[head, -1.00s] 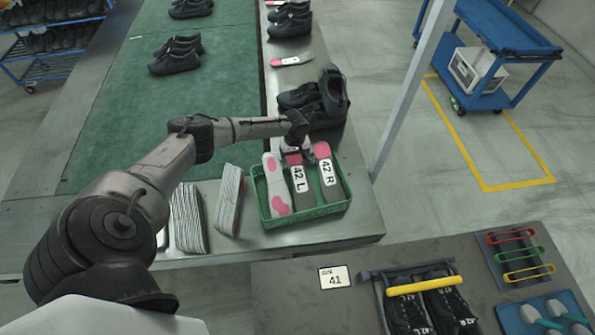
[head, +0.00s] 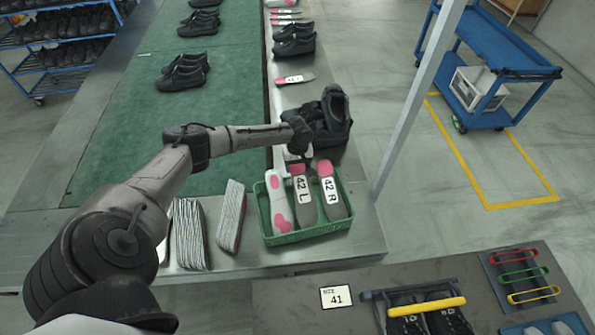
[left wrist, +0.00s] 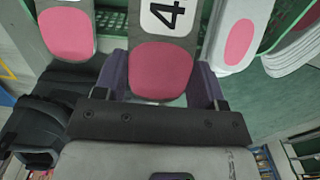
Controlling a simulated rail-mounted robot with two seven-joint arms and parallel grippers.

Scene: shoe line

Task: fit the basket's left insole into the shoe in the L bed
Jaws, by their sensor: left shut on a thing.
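The green basket (head: 313,233) stands on the bench end and holds several insoles. The left insole (head: 306,204), grey with a pink end and marked 42 L, lies between a white-and-pink insole (head: 279,205) and the 42 R insole (head: 334,195). My left gripper (head: 298,166) is at its far, pink end. In the left wrist view, my left gripper (left wrist: 161,85) has its purple pads on both sides of the pink end (left wrist: 162,68), shut on it. The left-hand shoe (head: 406,325) sits in a bed at the bottom edge, under a yellow bar, partly cut off. My right gripper is out of view.
A card (head: 336,297) reads 41. The yellow bar (head: 427,307) crosses both bedded shoes. Coloured loops (head: 520,272) lie at right.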

